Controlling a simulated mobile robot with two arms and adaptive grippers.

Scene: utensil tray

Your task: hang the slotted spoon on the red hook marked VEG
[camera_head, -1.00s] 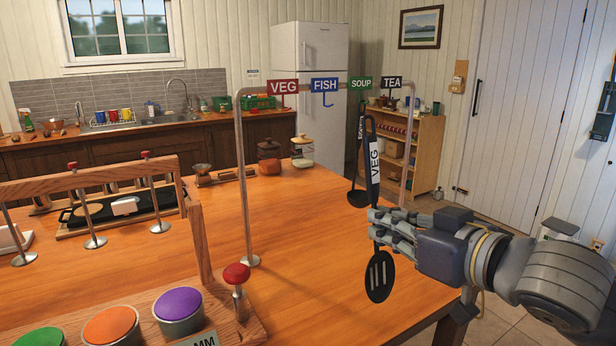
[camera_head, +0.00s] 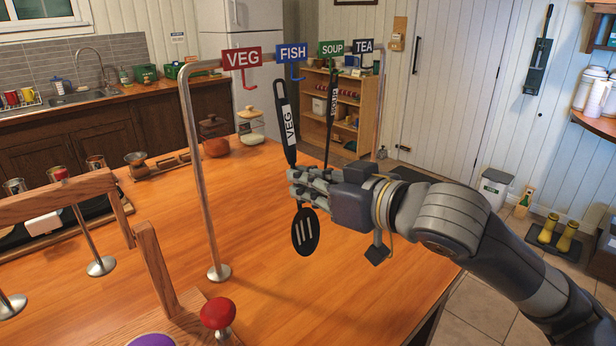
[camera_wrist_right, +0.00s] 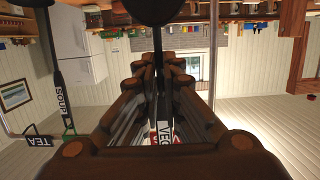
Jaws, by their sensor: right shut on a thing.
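The black slotted spoon (camera_head: 305,232) is upright, slotted head down, with a white VEG label on its handle. My right gripper (camera_head: 298,186) is shut on its handle, below the label. The handle's top shows right of and slightly below the red hook (camera_head: 249,83), apart from it in the picture. The red VEG sign (camera_head: 242,58) is above that hook on the rail. In the right wrist view the spoon's labelled handle (camera_wrist_right: 165,135) lies between my fingers. My left gripper is not in view.
The blue FISH hook (camera_head: 297,72) is empty, close above the spoon's handle. A black ladle labelled SOUP (camera_head: 333,105) hangs under the green SOUP sign, just right of the spoon. The rack's left post (camera_head: 205,180) stands on the wooden table (camera_head: 260,280).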

